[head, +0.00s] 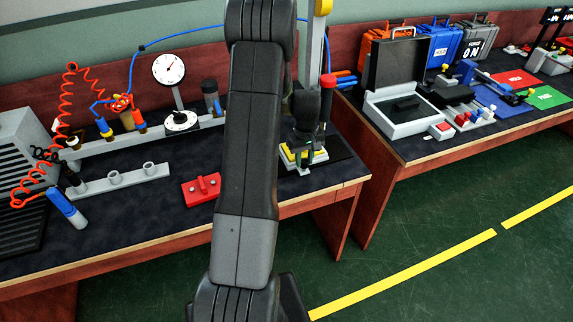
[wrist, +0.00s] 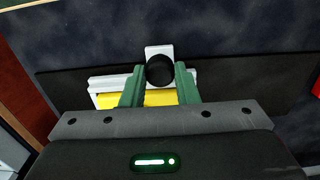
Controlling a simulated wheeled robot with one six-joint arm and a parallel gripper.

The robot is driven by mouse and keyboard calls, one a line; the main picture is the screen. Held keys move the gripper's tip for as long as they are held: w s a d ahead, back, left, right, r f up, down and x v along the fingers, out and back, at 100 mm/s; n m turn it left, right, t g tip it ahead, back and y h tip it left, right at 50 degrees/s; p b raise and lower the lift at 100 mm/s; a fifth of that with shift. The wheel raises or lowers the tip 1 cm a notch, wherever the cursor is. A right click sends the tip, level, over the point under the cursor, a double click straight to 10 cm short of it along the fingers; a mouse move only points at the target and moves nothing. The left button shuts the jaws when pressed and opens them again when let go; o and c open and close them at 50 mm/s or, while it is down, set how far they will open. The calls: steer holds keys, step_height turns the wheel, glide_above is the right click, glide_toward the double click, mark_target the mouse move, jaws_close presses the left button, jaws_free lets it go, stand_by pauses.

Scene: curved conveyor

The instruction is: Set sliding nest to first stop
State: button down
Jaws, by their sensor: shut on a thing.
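The sliding nest, a white and yellow piece (wrist: 110,85), sits on a dark base plate (wrist: 70,83) in the wrist view. A round black knob (wrist: 160,70) stands at its middle, in front of a white upright tab (wrist: 158,50). My gripper (wrist: 160,69) has its two green fingers on either side of the knob and is shut on it. In the head view my gripper (head: 304,150) reaches down to the nest's white and yellow edge (head: 288,157) on the near bench. My arm hides part of the bench. I cannot make out the stops.
A red block with a handle (head: 202,188) lies left of my arm. A dial gauge (head: 169,69) and a grey holder rail (head: 118,180) stand farther left. A column with a red handle (head: 327,85) rises close beside my gripper. A second bench (head: 430,150) is on the right.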

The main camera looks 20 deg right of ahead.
steer(key=shift+d, duration=1.95)
steer(key=c, duration=1.1)
jaws_free()
step_height(320, 180, up, 14)
steer(key=shift+f+b, duration=0.1)
steer(key=shift+b, duration=0.5)
step_height(320, 180, down, 14)
steer(key=shift+r+p, duration=0.1)
steer(key=shift+p, duration=0.35)
steer(key=shift+a, duration=0.15)
